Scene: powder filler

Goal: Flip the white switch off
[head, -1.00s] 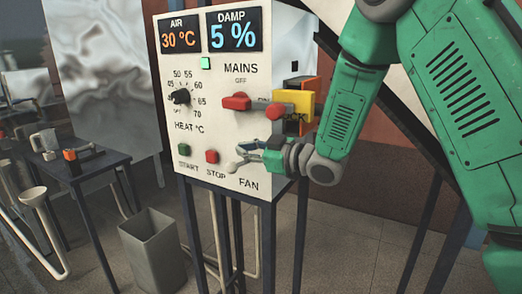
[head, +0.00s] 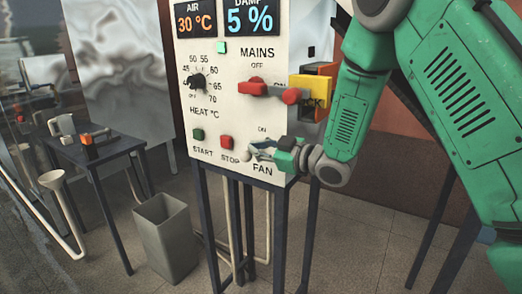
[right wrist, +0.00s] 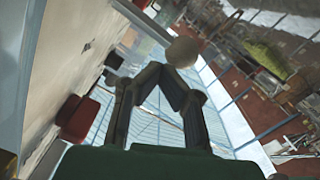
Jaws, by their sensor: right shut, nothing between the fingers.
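The white switch is a round pale knob (head: 247,157) on the front of the control panel (head: 235,110), just above the FAN label, with ON printed above it. My right gripper (head: 258,150) is at this switch, shut and empty, with its fingers pointing left along the panel front. In the right wrist view the pale knob (right wrist: 183,52) shows just beyond the shut fingertips (right wrist: 164,72). I cannot tell whether they touch. The switch's lever is partly hidden by the gripper. My left gripper is not in view.
A grey bin (head: 167,238) stands on the floor.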

